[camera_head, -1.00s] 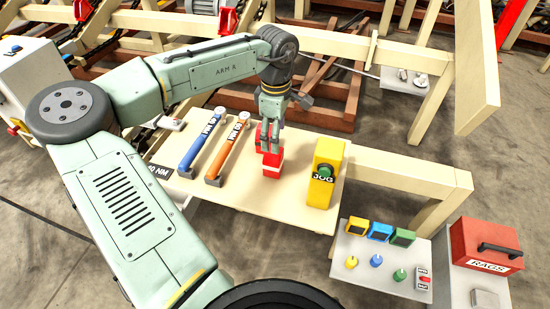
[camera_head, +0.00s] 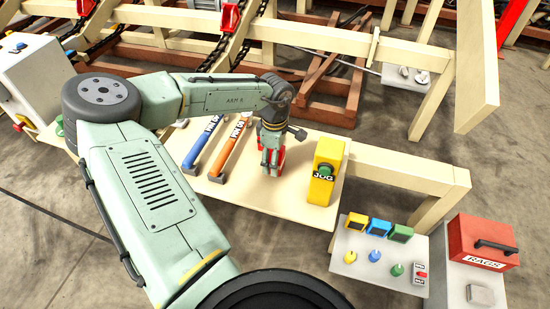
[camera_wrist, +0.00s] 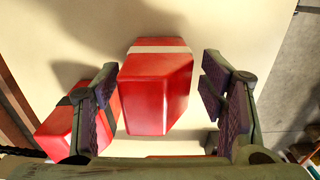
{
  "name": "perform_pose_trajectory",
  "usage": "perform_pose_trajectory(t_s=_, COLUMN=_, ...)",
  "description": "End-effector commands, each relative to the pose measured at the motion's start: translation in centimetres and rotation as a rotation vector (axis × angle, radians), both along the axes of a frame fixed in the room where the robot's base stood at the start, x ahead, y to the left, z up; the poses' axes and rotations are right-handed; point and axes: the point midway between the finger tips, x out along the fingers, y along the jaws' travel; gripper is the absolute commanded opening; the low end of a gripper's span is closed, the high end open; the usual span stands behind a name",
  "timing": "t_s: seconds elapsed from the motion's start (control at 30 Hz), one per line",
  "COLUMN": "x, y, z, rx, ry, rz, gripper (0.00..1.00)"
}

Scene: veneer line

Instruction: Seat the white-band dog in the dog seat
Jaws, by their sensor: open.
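The white-band dog (camera_wrist: 156,90) is a red block with a white band across its far end, over the pale table top. In the wrist view it lies between the two dark-padded fingers of my gripper (camera_wrist: 157,97), with a visible gap on each side. My gripper is open around it. A second red dog with a dark band (camera_wrist: 70,125) lies to the left, partly behind the left finger. In the head view my gripper (camera_head: 270,168) points down over the table and hides most of the red blocks. I cannot make out the dog seat.
Blue (camera_head: 203,145) and orange (camera_head: 230,148) tools lie left of my gripper on the table (camera_head: 245,193). A yellow JOG box (camera_head: 324,172) stands to its right. A button panel (camera_head: 380,258) and a red RAGS box (camera_head: 484,243) are at lower right.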

Motion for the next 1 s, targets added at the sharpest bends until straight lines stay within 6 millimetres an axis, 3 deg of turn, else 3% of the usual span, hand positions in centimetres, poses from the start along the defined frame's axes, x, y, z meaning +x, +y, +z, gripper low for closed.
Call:
perform_pose_trajectory(t_s=0.1, x=0.01, y=0.00, z=0.00, rx=0.000, ry=0.000, rz=0.000, gripper=0.65)
perform_pose_trajectory(t_s=1.0, x=-0.02, y=0.01, z=0.04, rx=0.000, ry=0.001, rz=0.000, gripper=0.05)
